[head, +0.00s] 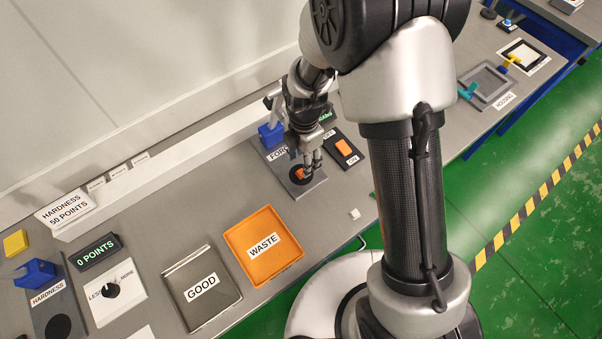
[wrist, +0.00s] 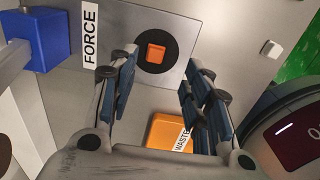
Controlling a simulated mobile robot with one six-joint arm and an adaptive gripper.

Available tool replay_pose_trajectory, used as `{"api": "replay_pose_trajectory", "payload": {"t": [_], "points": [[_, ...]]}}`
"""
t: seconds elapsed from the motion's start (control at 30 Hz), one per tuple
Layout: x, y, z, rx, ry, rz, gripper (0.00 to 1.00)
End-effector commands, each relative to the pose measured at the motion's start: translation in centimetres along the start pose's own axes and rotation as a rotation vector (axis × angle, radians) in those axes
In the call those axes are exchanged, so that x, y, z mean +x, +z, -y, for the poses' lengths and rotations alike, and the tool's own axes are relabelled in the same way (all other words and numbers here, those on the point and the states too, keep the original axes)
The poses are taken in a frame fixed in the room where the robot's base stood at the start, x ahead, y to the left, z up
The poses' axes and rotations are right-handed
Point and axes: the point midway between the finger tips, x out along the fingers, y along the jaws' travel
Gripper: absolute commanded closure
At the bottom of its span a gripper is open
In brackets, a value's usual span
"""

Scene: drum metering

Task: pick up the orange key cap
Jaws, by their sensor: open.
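The orange key cap (head: 299,173) sits on the black disc of the grey FORCE plate (head: 309,189). In the wrist view the cap (wrist: 156,53) lies near the middle of the disc, with its full top visible. My gripper (head: 311,166) is over the plate, pointing down, and partly overlaps the cap in the head view. In the wrist view my gripper (wrist: 160,68) is open and empty, with one finger on each side of the cap's line. I cannot tell the exact height of the fingertips above the cap.
A blue block (head: 271,134) stands at the plate's back end. A black box with an orange switch (head: 344,147) is to the right. A small white cube (head: 355,214) lies in front. The orange WASTE tray (head: 285,263) and grey GOOD tray (head: 182,313) are at lower left.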

Motion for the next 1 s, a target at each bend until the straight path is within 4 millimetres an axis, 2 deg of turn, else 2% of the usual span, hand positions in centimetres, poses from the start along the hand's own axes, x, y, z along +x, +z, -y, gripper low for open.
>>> {"api": "replay_pose_trajectory", "payload": {"t": [0.03, 0.27, 0.6, 0.83, 1.0], "points": [[0.6, 0.0, 0.0, 0.000, 0.000, 0.000, 0.55], [1.7, -0.1, -0.1, 0.000, 0.001, 0.000, 0.55], [6.2, -0.5, -0.5, 0.000, -0.001, 0.000, 0.55], [6.3, -0.4, -0.6, 0.001, 0.002, 0.001, 0.55], [6.2, -0.4, -0.6, 0.001, 0.002, 0.001, 0.66]]}}
